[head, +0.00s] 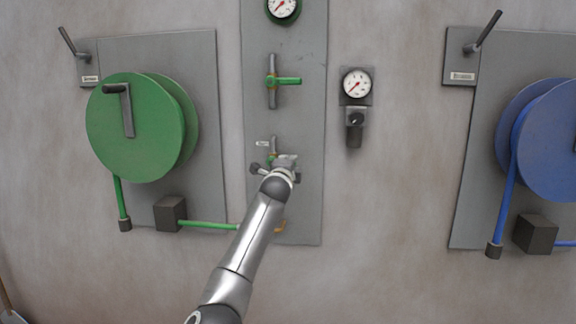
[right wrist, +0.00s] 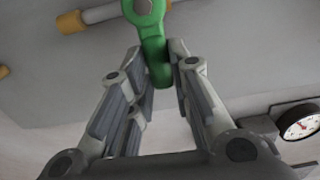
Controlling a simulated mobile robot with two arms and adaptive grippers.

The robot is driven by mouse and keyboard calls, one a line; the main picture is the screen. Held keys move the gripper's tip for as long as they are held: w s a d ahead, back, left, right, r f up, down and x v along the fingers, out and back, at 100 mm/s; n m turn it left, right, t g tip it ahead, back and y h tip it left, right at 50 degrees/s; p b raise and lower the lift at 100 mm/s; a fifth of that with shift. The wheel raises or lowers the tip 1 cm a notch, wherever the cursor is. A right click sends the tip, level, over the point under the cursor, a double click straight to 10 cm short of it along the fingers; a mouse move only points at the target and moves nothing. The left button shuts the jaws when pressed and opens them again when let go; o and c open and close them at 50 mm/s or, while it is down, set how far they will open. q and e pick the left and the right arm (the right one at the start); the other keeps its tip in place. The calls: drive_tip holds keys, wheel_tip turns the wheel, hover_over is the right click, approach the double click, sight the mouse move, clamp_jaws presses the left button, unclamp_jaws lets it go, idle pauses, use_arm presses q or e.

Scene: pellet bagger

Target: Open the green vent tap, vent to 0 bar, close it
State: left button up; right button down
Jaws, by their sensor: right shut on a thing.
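The green vent tap (head: 270,158) sits low on the narrow grey panel, beside a small white label, and is mostly hidden by my right gripper (head: 280,164) in the head view. In the right wrist view my right gripper (right wrist: 158,68) is shut on the green handle (right wrist: 154,45) of the tap, with one finger on each side. The handle lies across its grey pipe (right wrist: 100,13). A green-rimmed gauge (head: 282,8) is at the panel's top; its red needle slants, but the figures are too small to read. My left gripper is not in view.
A second green-handled tap (head: 288,81) is above on the same panel. A gauge with a regulator (head: 356,84) is to the right. A green hose reel (head: 135,140) stands at left, a blue one (head: 550,140) at right. A green hose (head: 205,224) runs below.

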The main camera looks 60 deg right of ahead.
drive_tip(key=shift+r, duration=0.1)
drive_tip(key=c, duration=1.3)
unclamp_jaws()
drive_tip(key=shift+w+d, duration=0.1)
drive_tip(key=v, duration=1.2)
